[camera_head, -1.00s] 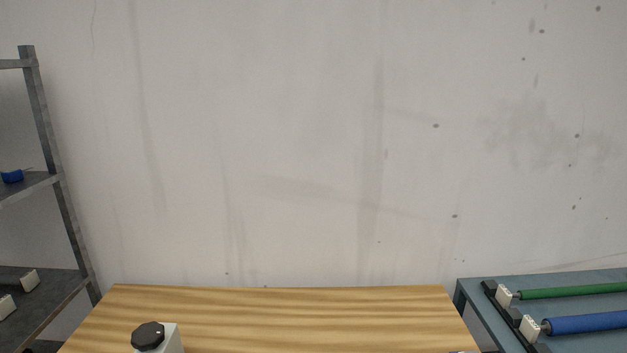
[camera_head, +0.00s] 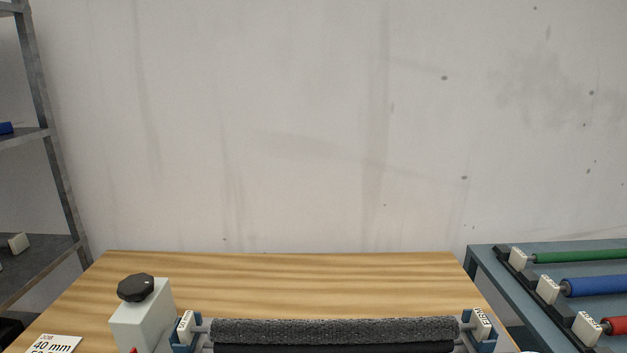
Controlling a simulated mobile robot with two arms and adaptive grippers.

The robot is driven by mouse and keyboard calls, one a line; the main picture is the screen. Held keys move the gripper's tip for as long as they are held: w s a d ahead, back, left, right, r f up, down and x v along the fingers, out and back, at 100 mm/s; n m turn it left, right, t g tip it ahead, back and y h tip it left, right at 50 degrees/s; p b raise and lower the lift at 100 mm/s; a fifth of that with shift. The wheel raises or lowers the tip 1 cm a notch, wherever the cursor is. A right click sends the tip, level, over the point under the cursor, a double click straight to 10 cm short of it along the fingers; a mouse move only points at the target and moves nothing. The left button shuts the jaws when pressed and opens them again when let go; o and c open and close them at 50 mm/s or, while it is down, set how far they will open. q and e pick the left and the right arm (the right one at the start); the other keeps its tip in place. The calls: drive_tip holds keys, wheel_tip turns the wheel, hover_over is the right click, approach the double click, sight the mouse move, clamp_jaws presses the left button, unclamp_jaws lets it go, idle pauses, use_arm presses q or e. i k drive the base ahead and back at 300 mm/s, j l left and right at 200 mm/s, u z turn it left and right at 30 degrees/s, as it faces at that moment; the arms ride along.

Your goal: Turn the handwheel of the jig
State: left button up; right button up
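On the wooden table, a black knob-like handwheel (camera_head: 136,287) sits on top of a light grey block (camera_head: 143,322) at the left. To its right lies a jig with a dark grey textured roller (camera_head: 335,330) held between blue end brackets (camera_head: 481,335) with white blocks. A black roller (camera_head: 335,348) shows just in front of it, cut by the bottom edge. I cannot tell whether the grey block is joined to the jig. Neither of my grippers is in view.
The wooden table top (camera_head: 300,277) is clear behind the jig. A card reading "40 mm" (camera_head: 54,344) lies at the front left. A grey-blue rack (camera_head: 490,270) with green, blue and red rollers stands at the right. A metal shelf (camera_head: 45,262) stands at the left.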

sight(136, 287)
drive_tip(key=j+z, duration=0.1)
drive_tip(key=j, duration=0.4)
drive_tip(key=k+j+z, duration=0.1)
drive_tip(key=j, duration=0.35)
drive_tip(key=k+j, duration=0.1)
drive_tip(key=j, duration=0.35)
drive_tip(key=j+z, duration=0.15)
drive_tip(key=j, duration=0.35)
drive_tip(key=k+j+z, duration=0.1)
drive_tip(key=j, duration=0.35)
drive_tip(key=k, duration=0.05)
